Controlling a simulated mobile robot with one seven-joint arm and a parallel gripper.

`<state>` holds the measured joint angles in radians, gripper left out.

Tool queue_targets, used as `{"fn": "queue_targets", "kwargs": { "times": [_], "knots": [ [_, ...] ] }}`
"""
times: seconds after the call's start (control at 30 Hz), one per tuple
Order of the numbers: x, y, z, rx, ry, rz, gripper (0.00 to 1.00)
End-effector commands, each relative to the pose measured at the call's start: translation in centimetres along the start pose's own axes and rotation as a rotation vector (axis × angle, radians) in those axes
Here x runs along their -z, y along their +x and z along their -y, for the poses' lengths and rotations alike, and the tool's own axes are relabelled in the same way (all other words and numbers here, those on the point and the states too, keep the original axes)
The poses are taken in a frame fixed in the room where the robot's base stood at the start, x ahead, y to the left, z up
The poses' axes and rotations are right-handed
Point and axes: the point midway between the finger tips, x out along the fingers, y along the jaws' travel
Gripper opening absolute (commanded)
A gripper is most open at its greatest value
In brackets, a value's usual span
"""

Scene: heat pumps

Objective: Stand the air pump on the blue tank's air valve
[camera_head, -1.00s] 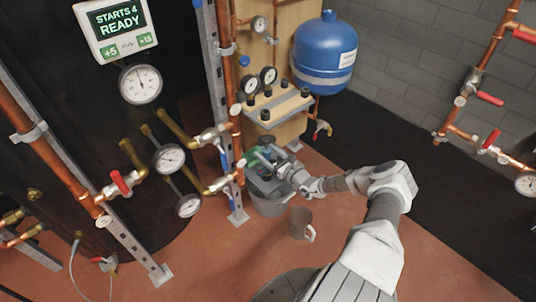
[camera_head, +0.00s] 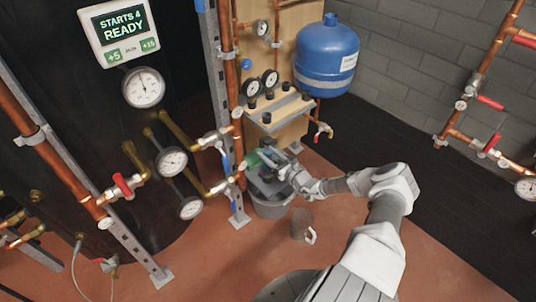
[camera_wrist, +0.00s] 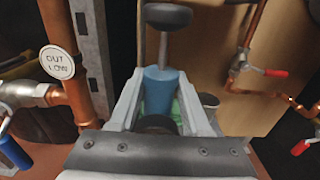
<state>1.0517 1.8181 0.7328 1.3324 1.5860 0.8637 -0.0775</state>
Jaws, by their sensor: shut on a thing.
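In the wrist view my gripper (camera_wrist: 162,78) is shut on the air pump (camera_wrist: 160,95), a blue cylinder with a rod and a dark handle above it. The pump stands roughly upright between the fingers; its lower end is hidden. The blue tank (camera_head: 326,62) hangs above and to the right of my gripper. The pump is apart from the tank.
A shelf (camera_head: 280,108) with black knobs and gauges juts from the board above my gripper. A copper pipe and a grey upright (camera_head: 223,80) stand close on the left. A grey mug (camera_head: 301,224) is on the floor. Wall space right of the tank is free.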

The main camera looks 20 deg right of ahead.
Motion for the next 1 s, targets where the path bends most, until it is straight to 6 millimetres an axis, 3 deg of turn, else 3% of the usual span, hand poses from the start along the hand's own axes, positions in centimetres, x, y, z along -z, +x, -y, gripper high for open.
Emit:
{"fn": "queue_targets", "kwargs": {
  "times": [0.6,1.0],
  "knots": [
    [-3.4,0.1,0.1,0.000,-0.001,0.004,0.00],
    [-3.4,0.1,0.1,0.001,-0.001,0.004,0.00]
  ]
}}
